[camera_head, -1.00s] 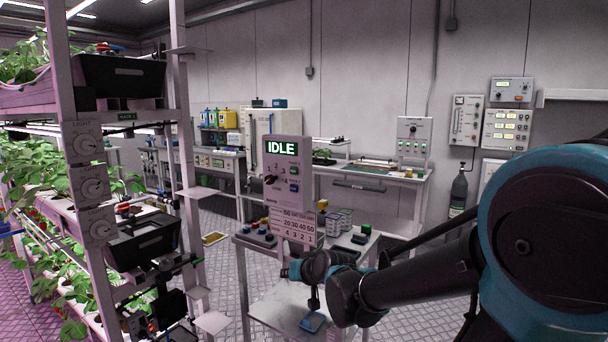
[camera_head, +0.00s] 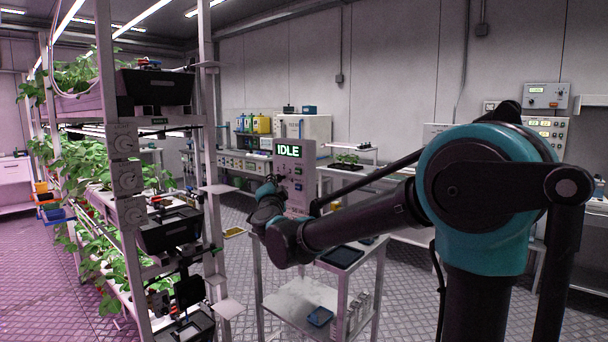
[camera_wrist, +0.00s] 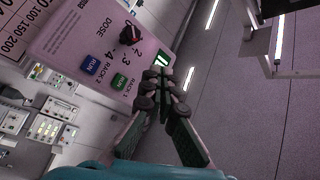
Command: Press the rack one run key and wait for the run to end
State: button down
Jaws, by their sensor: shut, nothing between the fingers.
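The control panel (camera_head: 297,170) stands upright on a cart, and its green display (camera_head: 289,151) reads IDLE. In the wrist view the same panel (camera_wrist: 72,38) appears tilted, with a green RUN key (camera_wrist: 119,82) near the RACK 1 label and a blue RUN key (camera_wrist: 92,64) near the RACK 2 label. A dark dose knob (camera_wrist: 126,34) sits above them. My gripper (camera_wrist: 163,78) is shut and empty, its tips just right of the green key in the picture; I see no contact with it. In the head view my wrist covers the panel's lower left.
The cart (camera_head: 290,297) holds a dark tray (camera_head: 342,256) on top and a blue tray (camera_head: 320,316) below. A plant rack with posts (camera_head: 211,165) stands close on the left. Benches line the back wall (camera_head: 400,60). Patterned floor (camera_head: 235,265) is open between rack and cart.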

jog(key=shift+d, duration=0.1)
dwell(0.3)
send_near(294, 168)
jog(key=shift+w+a+r, duration=0.2)
jog(key=shift+w+a, duration=0.1)
jog(key=shift+w, duration=0.35)
jog(key=shift+w+a+r, duration=0.15)
jog(key=shift+w+a, duration=0.15)
jog(key=shift+w, duration=0.3)
jog(key=shift+w+a+r, duration=0.2)
jog(key=shift+w+a, duration=0.1)
jog(key=shift+w, duration=0.35)
jog(key=shift+w+d, duration=0.1)
jog(key=shift+w+d, duration=0.15)
jog(key=shift+w, duration=0.1)
jog(key=shift+w+d, duration=0.3)
jog(key=shift+w, duration=0.05)
dwell(1.0)
jog(key=shift+s, duration=0.1)
jog(key=shift+s+a, duration=0.55)
jog(key=shift+s, duration=0.05)
jog(key=shift+s, duration=0.1)
